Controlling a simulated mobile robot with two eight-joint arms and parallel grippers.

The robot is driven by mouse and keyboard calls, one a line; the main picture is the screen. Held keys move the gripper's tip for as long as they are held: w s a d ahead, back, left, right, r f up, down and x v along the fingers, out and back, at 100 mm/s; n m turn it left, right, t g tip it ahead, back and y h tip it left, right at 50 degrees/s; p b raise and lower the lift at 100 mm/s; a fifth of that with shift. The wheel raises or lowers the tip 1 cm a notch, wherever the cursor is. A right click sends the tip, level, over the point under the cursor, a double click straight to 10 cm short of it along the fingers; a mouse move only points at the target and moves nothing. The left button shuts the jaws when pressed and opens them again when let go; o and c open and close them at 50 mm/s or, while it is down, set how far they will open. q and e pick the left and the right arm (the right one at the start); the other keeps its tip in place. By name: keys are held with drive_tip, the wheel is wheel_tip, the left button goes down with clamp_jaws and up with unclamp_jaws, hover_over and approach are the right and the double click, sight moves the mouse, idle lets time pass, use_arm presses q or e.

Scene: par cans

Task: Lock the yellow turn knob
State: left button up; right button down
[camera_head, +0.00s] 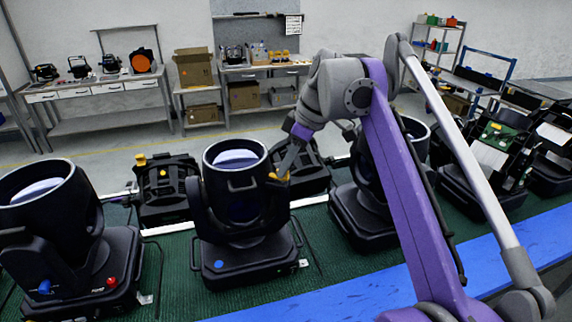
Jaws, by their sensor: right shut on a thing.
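The yellow turn knob (275,177) sits on the right side of the middle par can (235,185), where the can's body meets its yoke. My right gripper (283,170) reaches down from the upper right to this knob and is shut on it. The fingers partly hide the knob, so its turn angle cannot be told. The par can stands upright on its black base, which carries a blue dot on the front. My left gripper is not in view.
Another par can (45,205) with red and blue knobs stands at the left. A further one (365,205) stands partly behind my right arm. All are on a green mat (172,290) with a blue strip (330,296) along its front. Workbenches line the back wall.

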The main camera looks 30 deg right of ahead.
idle(0.4)
drive_tip(key=c, duration=0.9)
unclamp_jaws()
drive_tip(key=shift+c, duration=0.2)
drive_tip(key=v, duration=1)
drive_tip(key=shift+r, duration=0.4)
drive_tip(key=shift+s+d+f, duration=0.1)
